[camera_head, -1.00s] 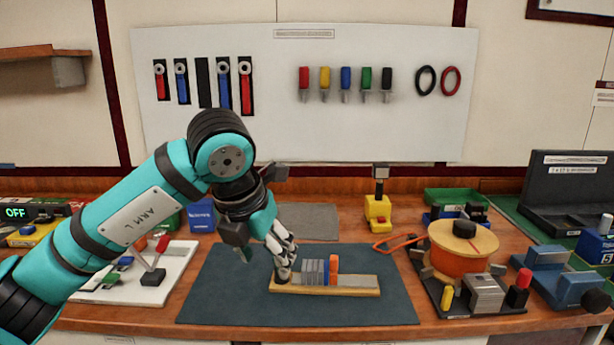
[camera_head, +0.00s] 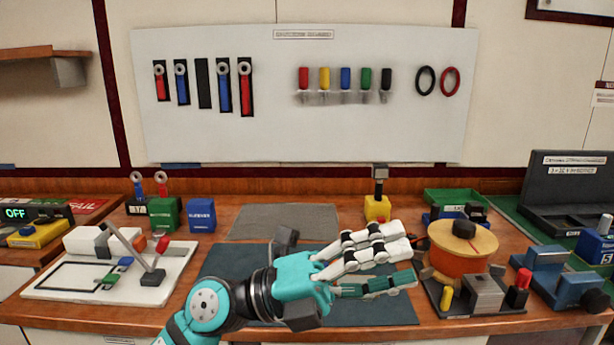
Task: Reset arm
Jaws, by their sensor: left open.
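My left arm, teal with a dark wrist, comes up from the bottom edge in the head view. My left gripper (camera_head: 402,264) is open, its white and teal fingers pointing right over the dark mat (camera_head: 225,265). No object shows between the fingers. The wooden strip with the breaker row does not show now; the hand covers that part of the mat. My right gripper is not in view.
A white board (camera_head: 55,282) with a lever and small blocks lies left. A yellow block with a black post (camera_head: 377,207) stands behind the hand. The grey mat (camera_head: 260,222) is bare.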

